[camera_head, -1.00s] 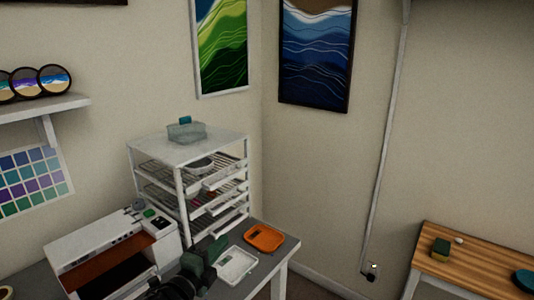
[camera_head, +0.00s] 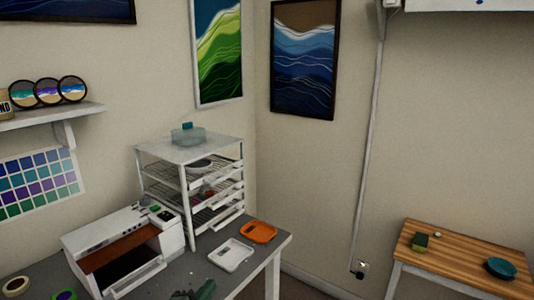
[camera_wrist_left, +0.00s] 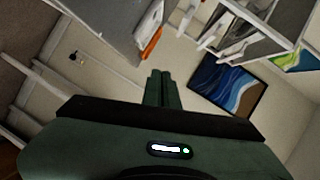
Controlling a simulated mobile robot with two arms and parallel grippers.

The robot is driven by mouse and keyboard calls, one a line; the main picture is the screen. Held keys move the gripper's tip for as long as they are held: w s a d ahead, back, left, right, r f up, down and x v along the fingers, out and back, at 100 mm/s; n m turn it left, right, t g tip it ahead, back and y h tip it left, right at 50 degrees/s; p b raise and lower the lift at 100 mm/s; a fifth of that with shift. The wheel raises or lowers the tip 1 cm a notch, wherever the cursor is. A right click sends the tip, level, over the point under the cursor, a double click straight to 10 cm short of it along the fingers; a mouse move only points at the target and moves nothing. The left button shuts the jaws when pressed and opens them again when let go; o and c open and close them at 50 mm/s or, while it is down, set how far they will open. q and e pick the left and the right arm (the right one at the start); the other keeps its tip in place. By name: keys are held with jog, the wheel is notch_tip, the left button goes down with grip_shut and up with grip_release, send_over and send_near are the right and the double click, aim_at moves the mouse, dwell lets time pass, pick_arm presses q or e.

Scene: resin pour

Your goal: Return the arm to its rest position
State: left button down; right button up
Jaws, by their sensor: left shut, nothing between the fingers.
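My left gripper (camera_head: 205,289) shows as a dark green shape at the bottom edge of the head view, in front of the grey table (camera_head: 230,278). Most of it and its arm are cut off by the frame. In the left wrist view, its two green fingers (camera_wrist_left: 161,76) are together with nothing between them. My right gripper is in neither current view.
On the grey table stand a white machine (camera_head: 125,252) with an open front, a white tray (camera_head: 231,255), an orange tray (camera_head: 260,231) and a white rack (camera_head: 190,152) with shelves. A wooden table (camera_head: 460,262) stands at the right, with floor between the tables.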

pick_arm(q)
jog(key=s+a+f+n+g+y, duration=0.15)
jog(key=s+f+n+g, duration=0.3)
jog(key=s, duration=0.75)
jog(key=s+a+f+n+g+y, duration=0.15)
jog(key=s+f+n+g, duration=0.35)
jog(key=s, duration=0.6)
jog(key=s+a+f+n+g+y, duration=0.1)
jog(key=s+a+f+n+g, duration=0.4)
jog(key=s, duration=0.7)
notch_tip(320, 180, down, 25)
jog(key=s+d+t, duration=0.1)
jog(key=s+d, duration=0.1)
jog(key=s+a+f, duration=0.2)
jog(key=s+f, duration=1.4)
jog(key=shift+s+a+f+g+b, duration=0.25)
jog(key=shift+a+g+b, duration=0.1)
jog(key=shift+g, duration=0.1)
jog(key=shift+s, duration=0.1)
